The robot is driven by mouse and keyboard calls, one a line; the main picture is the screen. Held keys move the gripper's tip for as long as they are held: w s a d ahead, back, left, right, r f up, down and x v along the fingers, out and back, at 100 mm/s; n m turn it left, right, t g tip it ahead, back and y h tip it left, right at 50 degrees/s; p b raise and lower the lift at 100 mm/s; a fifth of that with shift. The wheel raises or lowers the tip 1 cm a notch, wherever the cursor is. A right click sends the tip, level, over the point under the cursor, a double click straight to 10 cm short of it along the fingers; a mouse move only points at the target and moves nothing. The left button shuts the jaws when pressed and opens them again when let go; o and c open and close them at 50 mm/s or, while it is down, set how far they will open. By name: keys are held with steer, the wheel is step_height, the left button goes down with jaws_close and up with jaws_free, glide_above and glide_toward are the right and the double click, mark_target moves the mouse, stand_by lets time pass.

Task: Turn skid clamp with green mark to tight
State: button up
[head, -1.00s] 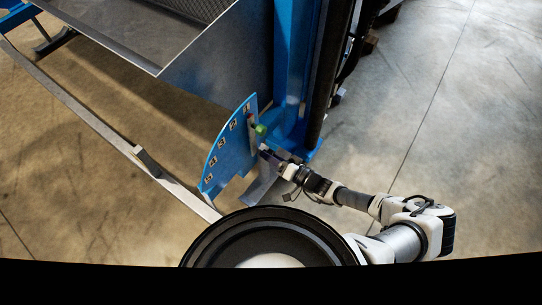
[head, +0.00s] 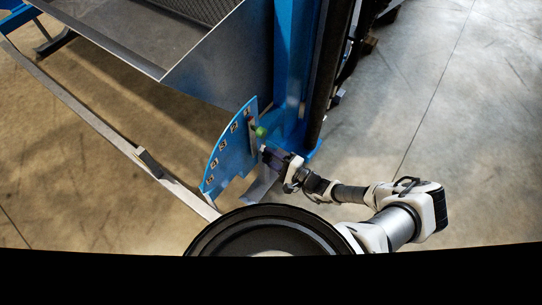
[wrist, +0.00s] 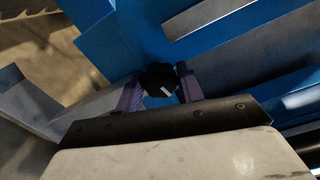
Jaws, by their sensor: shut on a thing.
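A green knob-like mark (head: 261,132) shows in the head view beside the upper right edge of a blue numbered plate (head: 228,150). My gripper (head: 266,152) is just below the green mark, at the plate's right side. In the wrist view, its two purple fingers (wrist: 158,90) stand on either side of a dark knob (wrist: 157,75) with a short white line on its face, and they are shut on it. The line slants. The green mark cannot be made out in the wrist view.
A blue post (head: 296,70) rises right behind the plate. A grey metal tray (head: 205,60) is at the upper left. A long pale rail (head: 95,120) runs along the left floor. Open concrete floor (head: 450,110) lies to the right.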

steer(key=shift+m, duration=1.1)
steer(key=o, duration=1)
steer(key=p+v, duration=0.3)
steer(key=v, duration=1.1)
steer(key=shift+r, duration=0.1)
